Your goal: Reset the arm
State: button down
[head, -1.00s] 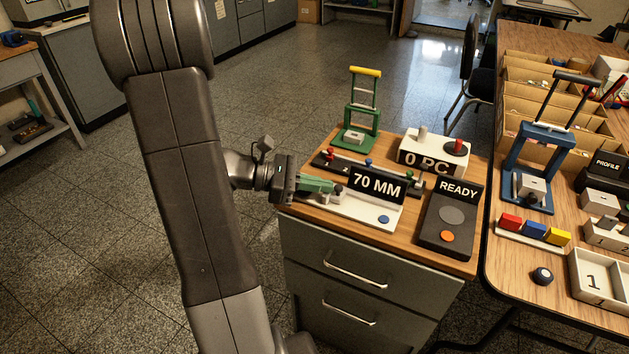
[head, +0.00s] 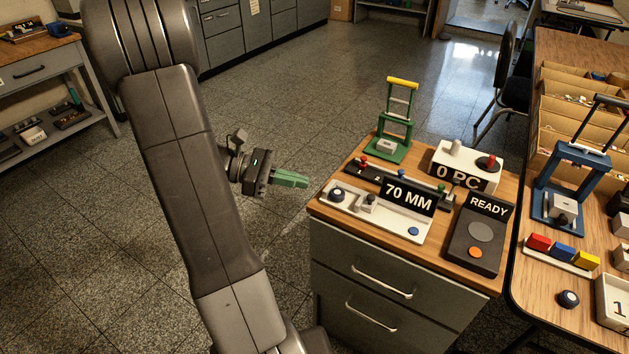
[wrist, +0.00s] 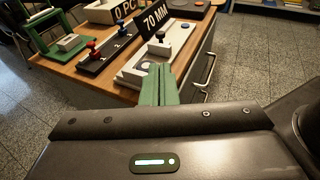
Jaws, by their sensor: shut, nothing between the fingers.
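My gripper (head: 305,181) has green fingers that are closed together with nothing between them. In the head view it hangs over the floor just left of the cabinet (head: 395,285), apart from the cabinet top. In the wrist view the shut fingers (wrist: 158,72) point toward the white 70 MM gauge (wrist: 135,72). My arm fills the left of the head view and stands bent, with the gripper reaching right.
The cabinet top holds the 70 MM gauge (head: 408,224), a green press (head: 392,145), a 0 PC box (head: 440,158) and a READY panel (head: 468,262). A wooden table (head: 518,260) with a blue press (head: 545,190) stands at right. Open floor lies behind.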

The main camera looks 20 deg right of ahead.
jog(key=shift+w+a+r, duration=0.1)
jog(key=shift+w+a, duration=0.1)
jog(key=shift+a, duration=0.3)
